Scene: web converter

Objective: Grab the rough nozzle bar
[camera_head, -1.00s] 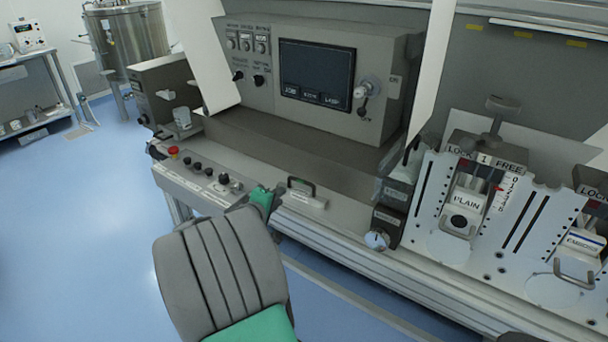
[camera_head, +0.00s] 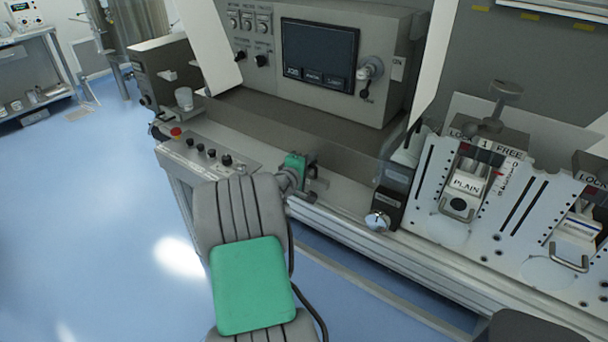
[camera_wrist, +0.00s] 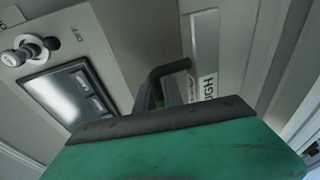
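The nozzle bar is mostly hidden behind my gripper (camera_head: 297,166) in the head view, on the ledge in front of the machine. In the wrist view its dark bent handle (camera_wrist: 168,70) rises just beyond a green part of my gripper with a dark edge. A white label (camera_wrist: 207,87) beside the handle shows part of a word, upside down, that fits "ROUGH". My gripper is at the handle, but whether it touches it is unclear. The fingertips and the gap between them are hidden, so I cannot see whether they are open or closed.
The control panel with a screen (camera_head: 318,57) stands behind the ledge. A button strip with a red knob (camera_head: 176,132) is to the left. A dark block with a round dial (camera_head: 377,221) and the PLAIN unit (camera_head: 465,190) stand to the right. Blue floor (camera_head: 90,220) is open at left.

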